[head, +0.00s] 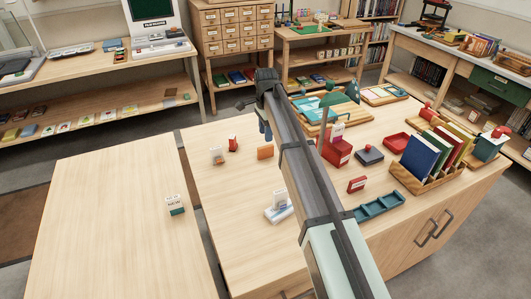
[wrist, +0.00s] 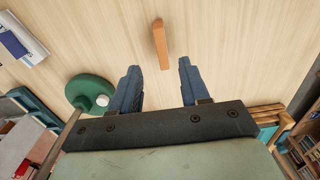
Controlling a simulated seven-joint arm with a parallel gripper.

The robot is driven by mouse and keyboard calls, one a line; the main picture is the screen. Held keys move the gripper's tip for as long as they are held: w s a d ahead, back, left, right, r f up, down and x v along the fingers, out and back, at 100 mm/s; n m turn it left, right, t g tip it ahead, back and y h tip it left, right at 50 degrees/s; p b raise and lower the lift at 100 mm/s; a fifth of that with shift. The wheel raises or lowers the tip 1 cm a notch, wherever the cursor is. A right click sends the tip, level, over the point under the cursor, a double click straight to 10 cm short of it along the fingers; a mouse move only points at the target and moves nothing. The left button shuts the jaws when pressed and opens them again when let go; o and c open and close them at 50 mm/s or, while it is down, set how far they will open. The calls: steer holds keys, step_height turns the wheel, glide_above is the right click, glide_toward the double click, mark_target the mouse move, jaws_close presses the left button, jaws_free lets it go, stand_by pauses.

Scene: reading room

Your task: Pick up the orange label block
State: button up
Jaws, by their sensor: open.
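The orange label block (head: 265,152) stands on the wooden table top in the head view, a little below and beside my fingertips. In the wrist view the orange label block (wrist: 161,44) is a narrow upright bar seen from above, lying ahead of the gap between my fingers and not between them. My gripper (head: 265,133) points down over the table, mostly hidden behind my arm in the head view. In the wrist view my gripper (wrist: 158,78) has two blue fingers wide apart with bare table between them. It is open and empty.
A red block (head: 233,143) and a clear-and-white item (head: 216,155) stand left of the orange block. A green lamp (wrist: 90,92) shows close beside my gripper. A red box (head: 338,152) and a book rack (head: 430,180) stand to the right.

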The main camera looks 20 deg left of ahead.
mark_target(266, 146)
steer(key=shift+w+a+f, duration=0.1)
steer(key=shift+f, duration=3.9)
jaws_close()
